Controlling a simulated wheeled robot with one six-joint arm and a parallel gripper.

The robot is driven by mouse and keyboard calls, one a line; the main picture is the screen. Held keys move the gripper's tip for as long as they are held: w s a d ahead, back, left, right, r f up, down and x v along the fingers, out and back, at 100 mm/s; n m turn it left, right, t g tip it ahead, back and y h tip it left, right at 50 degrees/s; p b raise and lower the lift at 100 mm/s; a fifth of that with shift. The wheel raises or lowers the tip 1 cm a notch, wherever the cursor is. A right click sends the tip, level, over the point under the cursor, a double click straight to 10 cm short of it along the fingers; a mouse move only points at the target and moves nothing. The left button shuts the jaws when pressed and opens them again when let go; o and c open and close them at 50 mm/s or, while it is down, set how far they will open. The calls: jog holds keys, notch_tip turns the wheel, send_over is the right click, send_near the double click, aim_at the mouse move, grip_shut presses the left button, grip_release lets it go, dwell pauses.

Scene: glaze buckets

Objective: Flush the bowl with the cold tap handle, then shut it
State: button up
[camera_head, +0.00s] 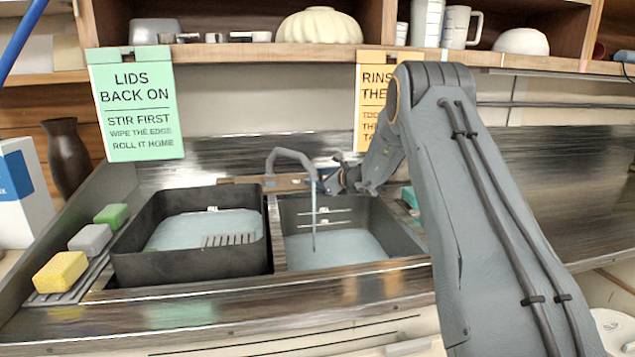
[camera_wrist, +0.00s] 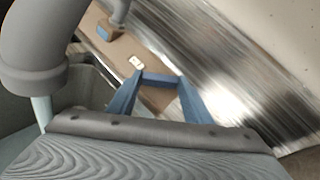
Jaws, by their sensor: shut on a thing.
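Water (camera_head: 313,215) runs in a thin stream from the grey spout (camera_head: 290,153) into the right sink bowl (camera_head: 400,235), where pale water covers the bottom. In the wrist view the spout (camera_wrist: 35,45) and stream (camera_wrist: 43,112) are at the left. My gripper (camera_head: 345,180) is low over the tap's wooden deck, right of the spout. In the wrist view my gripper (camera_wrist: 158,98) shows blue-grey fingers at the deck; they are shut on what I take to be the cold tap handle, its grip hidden.
A dark tub (camera_head: 190,268) with pale water stands left of the bowl. Yellow (camera_head: 60,272), grey (camera_head: 90,239) and green (camera_head: 111,215) sponges line the left rack. Two signs hang from the shelf (camera_head: 260,52).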

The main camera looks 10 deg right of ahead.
jog(key=o, duration=1.1)
jog(key=shift+c, duration=0.2)
jog(key=b+v, duration=0.1)
jog(key=v, duration=0.7)
jog(key=shift+w+a, duration=0.1)
